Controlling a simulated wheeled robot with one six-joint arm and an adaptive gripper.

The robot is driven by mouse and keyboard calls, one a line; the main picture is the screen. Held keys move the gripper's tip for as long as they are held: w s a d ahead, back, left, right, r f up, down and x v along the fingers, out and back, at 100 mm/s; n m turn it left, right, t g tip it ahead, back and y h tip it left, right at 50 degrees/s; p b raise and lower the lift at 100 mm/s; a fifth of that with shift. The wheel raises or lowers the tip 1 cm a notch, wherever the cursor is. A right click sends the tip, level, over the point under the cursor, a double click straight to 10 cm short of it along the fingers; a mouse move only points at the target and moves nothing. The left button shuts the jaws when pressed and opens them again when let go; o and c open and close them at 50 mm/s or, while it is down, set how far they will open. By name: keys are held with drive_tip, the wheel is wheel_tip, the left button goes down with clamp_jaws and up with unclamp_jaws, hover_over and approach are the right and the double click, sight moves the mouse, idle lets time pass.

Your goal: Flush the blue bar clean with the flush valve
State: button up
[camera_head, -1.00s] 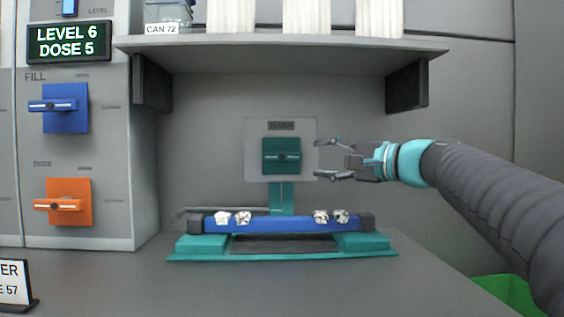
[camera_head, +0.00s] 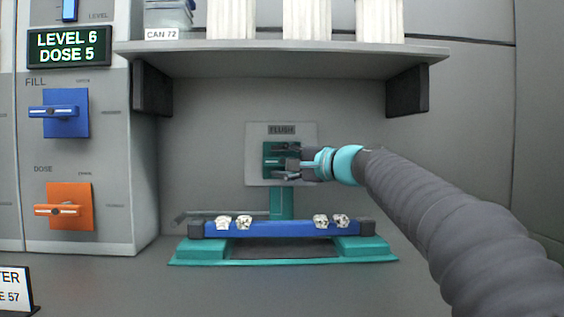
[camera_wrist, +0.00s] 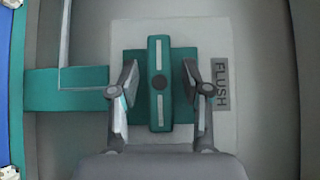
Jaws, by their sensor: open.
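The flush valve (camera_head: 270,153) is a teal knob on a pale wall plate under a FLUSH label, partly hidden by my gripper in the head view. In the wrist view its teal handle bar (camera_wrist: 159,110) with white stripes lies between my fingers. My gripper (camera_head: 278,162) is open, one finger on each side of the handle, with visible gaps. The blue bar (camera_head: 280,229) lies level on the teal stand below the valve. Two whitish speckled lumps (camera_head: 234,222) sit on its left part and two more (camera_head: 331,220) on its right.
A grey shelf (camera_head: 280,50) with white columns and a CAN 72 box hangs above. At left, a panel has a blue FILL knob (camera_head: 65,113), an orange DOSE knob (camera_head: 69,207) and a display (camera_head: 69,46) reading LEVEL 6, DOSE 5. The front counter is mostly clear.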

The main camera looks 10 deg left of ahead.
clamp_jaws()
drive_tip(key=shift+r+p, duration=0.1)
drive_tip(key=shift+p, duration=0.25)
drive_tip(key=h+p, duration=0.1)
drive_tip(key=p, duration=0.1)
drive_tip(key=n+p, duration=0.1)
drive_tip(key=p, duration=0.1)
drive_tip(key=shift+r+n+g+h, duration=0.3)
drive_tip(key=shift+h, duration=0.1)
drive_tip(key=n+h+p, duration=0.2)
drive_tip(key=h+p, duration=0.1)
drive_tip(key=p, duration=0.3)
drive_tip(key=shift+g, duration=0.3)
drive_tip(key=n+h+p, duration=0.2)
drive_tip(key=h, duration=0.1)
drive_tip(key=shift+f, duration=0.3)
drive_tip(key=shift+f+n+h, duration=0.1)
drive_tip(key=shift+n+h, duration=0.9)
drive_tip(key=shift+h, duration=0.6)
